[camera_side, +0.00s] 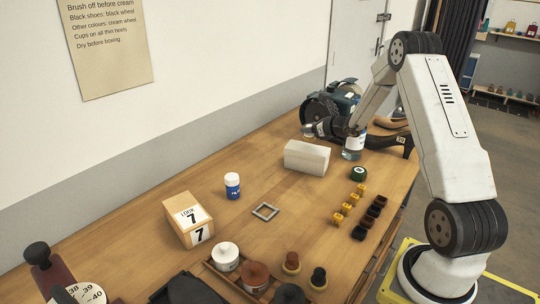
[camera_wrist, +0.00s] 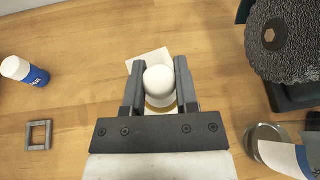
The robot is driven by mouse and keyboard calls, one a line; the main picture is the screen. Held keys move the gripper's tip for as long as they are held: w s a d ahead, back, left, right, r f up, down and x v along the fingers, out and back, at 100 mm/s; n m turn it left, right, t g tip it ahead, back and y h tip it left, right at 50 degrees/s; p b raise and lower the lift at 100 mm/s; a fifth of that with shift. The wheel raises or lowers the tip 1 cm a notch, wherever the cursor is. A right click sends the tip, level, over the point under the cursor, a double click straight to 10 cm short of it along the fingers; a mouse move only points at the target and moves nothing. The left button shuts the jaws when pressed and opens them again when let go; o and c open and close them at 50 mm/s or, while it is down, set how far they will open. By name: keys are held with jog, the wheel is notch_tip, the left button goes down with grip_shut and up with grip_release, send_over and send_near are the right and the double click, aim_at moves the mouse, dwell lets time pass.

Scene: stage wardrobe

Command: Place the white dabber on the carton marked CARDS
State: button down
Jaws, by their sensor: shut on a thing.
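My gripper (camera_wrist: 157,88) is shut on the white dabber (camera_wrist: 158,78), whose round white head shows between the fingers with a tan base below it. In the side view my gripper (camera_side: 316,130) is at the back of the bench, close to the polishing machine, and the dabber shows only as a small pale shape at its tip. A plain white carton (camera_side: 306,158) lies just below and in front of the gripper. A white surface (camera_wrist: 148,57) shows under the dabber in the wrist view. No CARDS marking is readable in either view.
A polishing machine (camera_side: 321,108) stands close behind the gripper; its dark wheel (camera_wrist: 290,40) is at right in the wrist view. A glass jar (camera_side: 353,146) stands beside the carton.

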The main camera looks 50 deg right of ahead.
aim_at(308, 136)
jog(key=shift+w+d+f, duration=0.15)
jog(key=shift+w+f, duration=0.1)
jog(key=shift+f, duration=1.55)
jog(key=shift+f, duration=0.15)
jog(key=shift+c, duration=1.8)
grip_release()
jog(key=shift+r, duration=0.2)
jog(key=v, duration=1.2)
